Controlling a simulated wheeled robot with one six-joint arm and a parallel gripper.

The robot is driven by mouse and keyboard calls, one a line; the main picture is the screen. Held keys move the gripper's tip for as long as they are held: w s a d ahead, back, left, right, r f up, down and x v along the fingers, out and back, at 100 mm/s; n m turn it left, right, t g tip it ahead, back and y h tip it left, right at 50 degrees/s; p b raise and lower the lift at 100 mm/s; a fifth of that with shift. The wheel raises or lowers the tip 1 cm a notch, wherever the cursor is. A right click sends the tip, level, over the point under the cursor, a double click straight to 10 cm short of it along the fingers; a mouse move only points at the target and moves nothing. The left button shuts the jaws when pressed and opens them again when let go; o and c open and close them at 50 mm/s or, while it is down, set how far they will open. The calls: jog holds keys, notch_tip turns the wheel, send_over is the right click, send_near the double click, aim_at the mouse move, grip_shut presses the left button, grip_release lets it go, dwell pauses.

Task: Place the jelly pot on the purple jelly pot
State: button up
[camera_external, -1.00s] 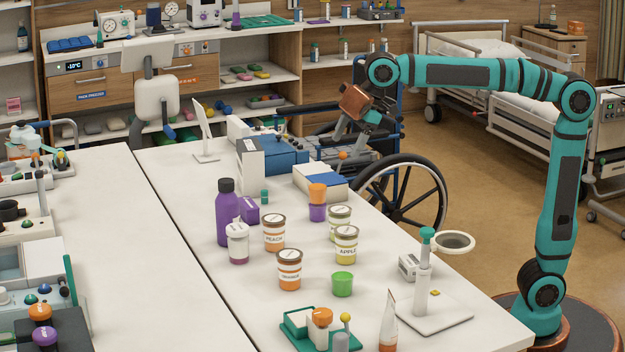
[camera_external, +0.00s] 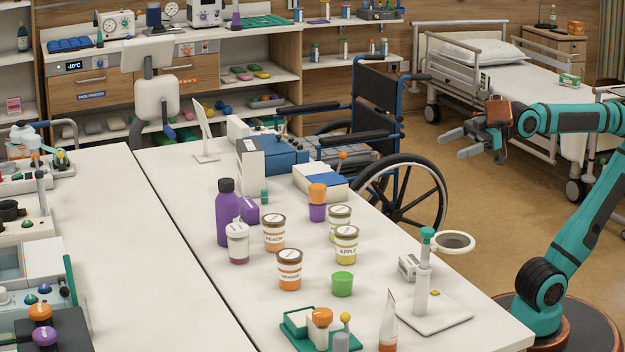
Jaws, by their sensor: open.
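An orange jelly pot (camera_external: 317,191) stands upright on top of the purple jelly pot (camera_external: 317,212), near the middle of the table. The two look aligned and touching. A green jelly pot (camera_external: 342,284) stands alone on the table nearer the front. My gripper (camera_external: 450,143) is open and empty, well to the right of the stack, beyond the table edge in front of the bed.
Several labelled tubs, among them a peach one (camera_external: 274,233) and an apple one (camera_external: 346,245), stand near the stack. A purple bottle (camera_external: 228,212) is to their left. A stand with a ring (camera_external: 454,241) is at the right edge. A wheelchair (camera_external: 400,190) stands behind the table.

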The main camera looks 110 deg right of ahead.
jog(key=s, duration=0.1)
jog(key=s+a+t, duration=0.1)
jog(key=s, duration=0.1)
jog(key=s+a+f+t+y, duration=0.1)
jog(key=s, duration=0.1)
jog(key=shift+a, duration=0.25)
